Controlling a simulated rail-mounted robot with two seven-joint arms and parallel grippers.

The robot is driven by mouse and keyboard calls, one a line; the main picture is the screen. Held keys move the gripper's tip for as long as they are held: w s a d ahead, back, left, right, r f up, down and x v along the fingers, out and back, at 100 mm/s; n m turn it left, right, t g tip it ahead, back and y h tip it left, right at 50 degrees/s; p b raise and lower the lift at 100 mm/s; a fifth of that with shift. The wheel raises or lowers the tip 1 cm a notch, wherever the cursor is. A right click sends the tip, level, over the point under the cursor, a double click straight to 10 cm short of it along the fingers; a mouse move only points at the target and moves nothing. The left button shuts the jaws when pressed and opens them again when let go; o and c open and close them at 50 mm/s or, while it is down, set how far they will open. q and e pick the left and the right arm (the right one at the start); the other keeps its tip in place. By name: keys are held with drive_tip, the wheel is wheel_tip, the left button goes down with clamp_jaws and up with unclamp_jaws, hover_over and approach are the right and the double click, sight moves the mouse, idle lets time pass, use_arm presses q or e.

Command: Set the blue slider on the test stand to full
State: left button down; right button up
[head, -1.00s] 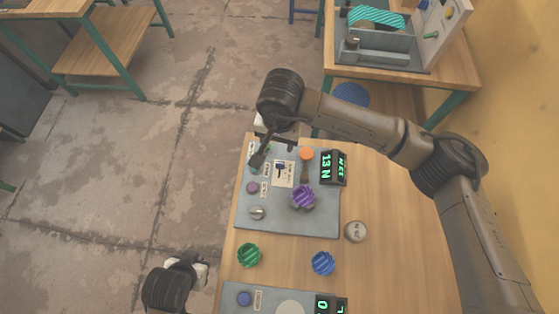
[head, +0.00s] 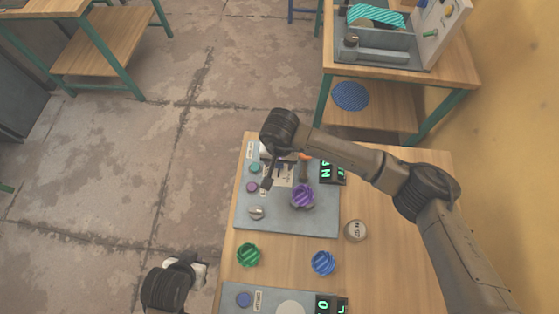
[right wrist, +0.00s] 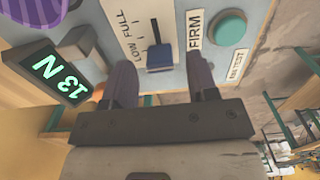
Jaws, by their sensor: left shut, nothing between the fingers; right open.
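The blue slider (right wrist: 160,57) sits at the LOW end of its slot on a white plate (right wrist: 130,18) marked LOW and FULL, in the right wrist view. My right gripper (right wrist: 162,80) is open, with one finger to each side of the slider in the picture; I cannot tell whether they touch it. In the head view my right gripper (head: 286,174) is above the test stand (head: 288,222) and hides much of the slider plate. My left gripper (head: 198,274) is shut and empty, left of the table at the bottom of the head view.
Close by on the stand are a teal button (head: 255,168), a purple button (head: 252,187), a silver knob (head: 257,212), a purple ribbed knob (head: 302,196) and a display (head: 327,171) reading 13 N. Green (head: 248,254) and blue (head: 323,263) ribbed pieces lie in front.

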drive_tip(key=shift+f, duration=0.9)
clamp_jaws()
